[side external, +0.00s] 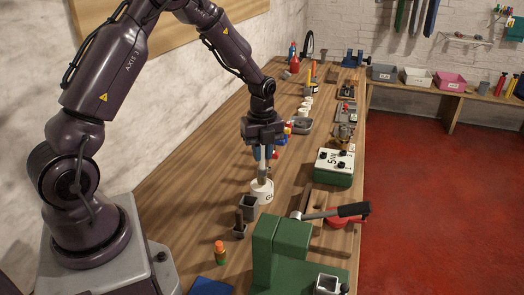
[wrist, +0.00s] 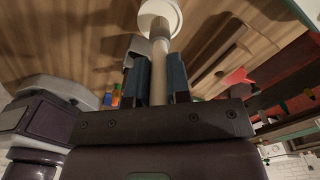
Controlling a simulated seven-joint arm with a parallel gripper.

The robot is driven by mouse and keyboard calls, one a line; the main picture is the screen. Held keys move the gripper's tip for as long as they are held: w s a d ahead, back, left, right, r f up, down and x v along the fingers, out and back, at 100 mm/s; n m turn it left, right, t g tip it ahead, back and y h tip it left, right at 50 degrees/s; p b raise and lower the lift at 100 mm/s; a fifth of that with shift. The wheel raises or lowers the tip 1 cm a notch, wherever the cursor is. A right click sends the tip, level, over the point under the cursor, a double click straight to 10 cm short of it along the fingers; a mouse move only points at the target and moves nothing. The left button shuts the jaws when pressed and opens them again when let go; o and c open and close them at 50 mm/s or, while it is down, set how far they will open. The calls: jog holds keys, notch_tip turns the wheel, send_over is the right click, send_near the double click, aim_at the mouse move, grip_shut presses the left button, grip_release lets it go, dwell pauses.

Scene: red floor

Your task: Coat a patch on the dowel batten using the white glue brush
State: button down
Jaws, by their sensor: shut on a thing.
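My gripper (side external: 265,154) is shut on the white glue brush (side external: 263,171), which hangs upright below it. The brush's handle also shows in the wrist view (wrist: 159,68), between the two blue fingers (wrist: 160,82). The brush's lower end meets a white pot (side external: 262,190) on the bench, and its bristles are hidden. The pot shows at the top of the wrist view (wrist: 152,14). Wooden pieces (side external: 310,204) lie on the bench to the right of the pot, behind the green vise. I cannot tell for sure which one is the dowel batten.
A grey cup (side external: 249,207), a dark holder (side external: 239,231) and an orange-capped bottle (side external: 220,254) stand near the pot. A green-and-white box (side external: 334,165) is at the right. Bench left of the pot is clear.

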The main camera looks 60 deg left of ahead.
jog(key=shift+f, duration=0.55)
dwell(1.1)
jog(key=shift+r, duration=3.55)
